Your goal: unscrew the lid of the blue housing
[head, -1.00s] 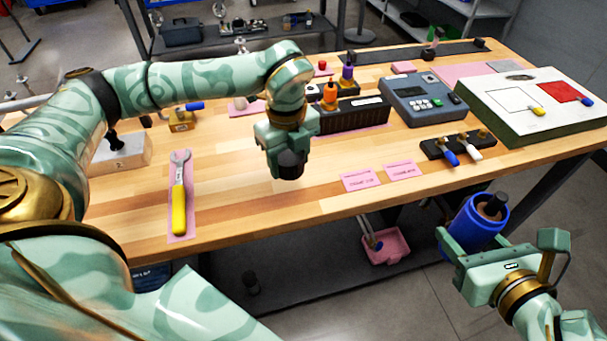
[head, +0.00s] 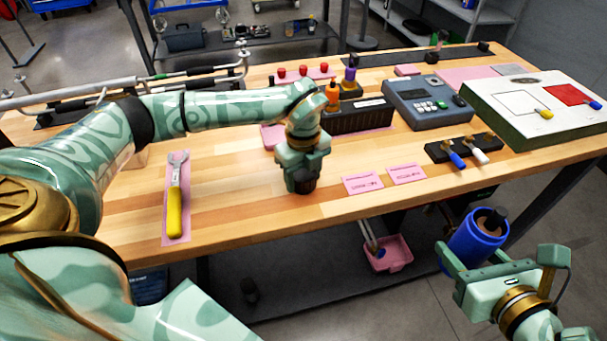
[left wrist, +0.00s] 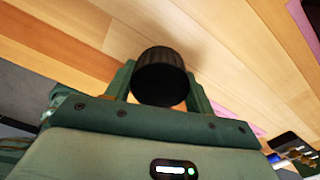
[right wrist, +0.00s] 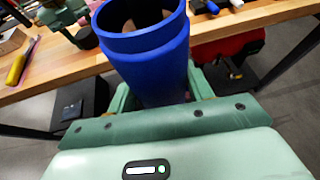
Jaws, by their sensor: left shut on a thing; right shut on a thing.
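The blue housing (head: 472,243) is held off the table's front right edge, its mouth tilted up. My right gripper (head: 462,262) is shut on its body. In the right wrist view the housing (right wrist: 155,65) shows an open mouth with no lid on it. In the head view a dark piece (head: 496,217) shows at the mouth. My left gripper (head: 302,178) is shut on a black ribbed round cap, which looks like the lid (left wrist: 160,75), low over the table near its front edge. I cannot tell whether the lid touches the wood. Lid and housing are well apart.
A yellow-handled wrench (head: 175,200) lies on a pink mat at left. Two pink labels (head: 362,183) lie right of my left gripper. A black rack with knobs (head: 460,150), a grey device (head: 425,105) and a white panel box (head: 540,105) stand further right. A pink bin (head: 393,255) is below.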

